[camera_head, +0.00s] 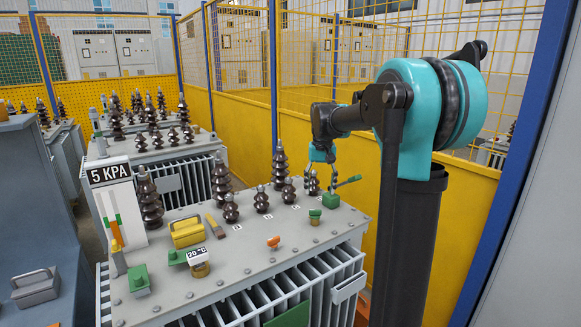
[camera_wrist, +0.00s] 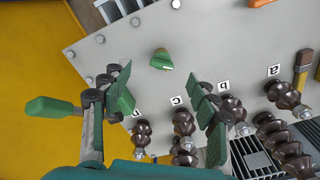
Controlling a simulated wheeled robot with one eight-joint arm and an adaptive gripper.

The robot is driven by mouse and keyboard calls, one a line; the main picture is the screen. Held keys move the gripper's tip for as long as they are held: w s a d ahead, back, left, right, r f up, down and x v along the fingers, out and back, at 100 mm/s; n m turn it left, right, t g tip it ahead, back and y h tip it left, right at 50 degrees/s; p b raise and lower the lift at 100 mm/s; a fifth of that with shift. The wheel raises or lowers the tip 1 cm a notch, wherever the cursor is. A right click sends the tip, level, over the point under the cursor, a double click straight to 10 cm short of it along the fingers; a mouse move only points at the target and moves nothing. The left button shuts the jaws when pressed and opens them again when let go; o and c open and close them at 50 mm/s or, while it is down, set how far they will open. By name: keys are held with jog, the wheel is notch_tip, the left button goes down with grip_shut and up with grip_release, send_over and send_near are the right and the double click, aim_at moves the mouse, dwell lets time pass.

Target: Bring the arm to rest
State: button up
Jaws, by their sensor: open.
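My arm (camera_head: 360,115) reaches from a dark column at the right over the grey transformer top (camera_head: 255,262). My gripper (camera_head: 321,180) is small in the head view, above the transformer's far right corner, by the dark insulators. In the wrist view my gripper (camera_wrist: 166,108) has its two green-padded fingers wide apart with nothing held between them. A green handle (camera_head: 348,182) is close to the right of the gripper in the head view. In the wrist view a green handle (camera_wrist: 52,107) is beside the left finger; I cannot tell whether they touch.
Several dark ribbed insulators (camera_wrist: 184,124) stand near the fingers. A green knob (camera_head: 315,215) sits on the top, along with a yellow-handled part (camera_head: 187,232) and a 5 KPA gauge (camera_head: 122,215). A yellow fence (camera_head: 456,195) stands behind the arm, with a blue post (camera_head: 520,150) at the right.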

jog(key=s+d+f+t, duration=0.1)
jog(key=s+f, duration=0.9)
jog(key=s, duration=0.4)
jog(key=s+d+f+t, duration=0.2)
jog(key=s+f, duration=0.8)
jog(key=s, duration=0.4)
jog(key=shift+n+t, duration=0.3)
jog(key=shift+n, duration=0.1)
jog(key=shift+d, duration=0.1)
